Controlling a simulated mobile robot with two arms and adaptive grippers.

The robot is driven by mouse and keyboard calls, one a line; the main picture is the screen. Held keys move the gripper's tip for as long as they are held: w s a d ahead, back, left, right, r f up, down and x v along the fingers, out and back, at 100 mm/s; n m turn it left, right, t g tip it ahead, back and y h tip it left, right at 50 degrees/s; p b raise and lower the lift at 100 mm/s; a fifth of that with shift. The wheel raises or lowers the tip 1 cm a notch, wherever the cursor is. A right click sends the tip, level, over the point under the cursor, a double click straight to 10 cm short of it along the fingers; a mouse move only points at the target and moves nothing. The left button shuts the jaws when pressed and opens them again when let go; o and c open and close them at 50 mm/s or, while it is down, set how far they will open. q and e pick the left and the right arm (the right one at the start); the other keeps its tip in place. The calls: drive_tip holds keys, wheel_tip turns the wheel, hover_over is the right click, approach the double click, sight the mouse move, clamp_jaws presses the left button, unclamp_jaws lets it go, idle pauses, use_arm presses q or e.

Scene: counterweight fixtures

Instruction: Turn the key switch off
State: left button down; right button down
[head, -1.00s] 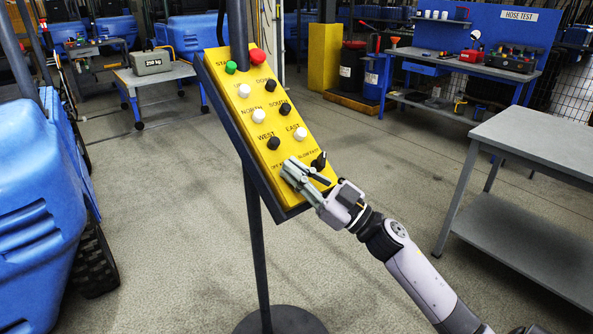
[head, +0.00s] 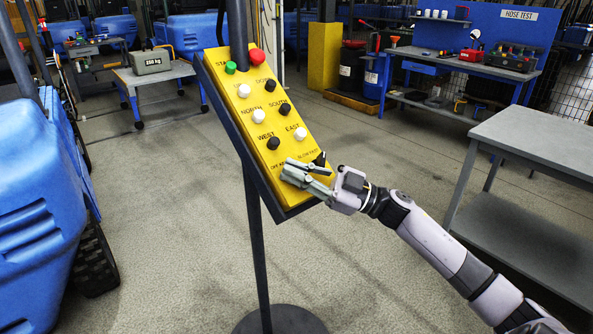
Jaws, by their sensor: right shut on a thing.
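The yellow control panel (head: 263,118) is tilted on a dark post and carries labelled buttons. Near its lower left is a label starting with "OFF", partly covered. My right gripper (head: 290,169) reaches in from the right with its fingertips against the panel just below that label. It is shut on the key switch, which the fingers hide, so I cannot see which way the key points. My left gripper is not in view.
A black selector knob (head: 320,158) sits right beside the gripper, by the slow/fast label. A red button (head: 257,56) and a green button (head: 231,67) are at the panel's top. A grey table (head: 540,135) stands at right, a blue machine (head: 40,215) at left.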

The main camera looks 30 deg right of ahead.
drive_tip(key=shift+f, duration=0.1)
drive_tip(key=c, duration=1.7)
unclamp_jaws()
drive_tip(key=shift+m+t+h, duration=0.3)
drive_tip(key=shift+m+t, duration=0.2)
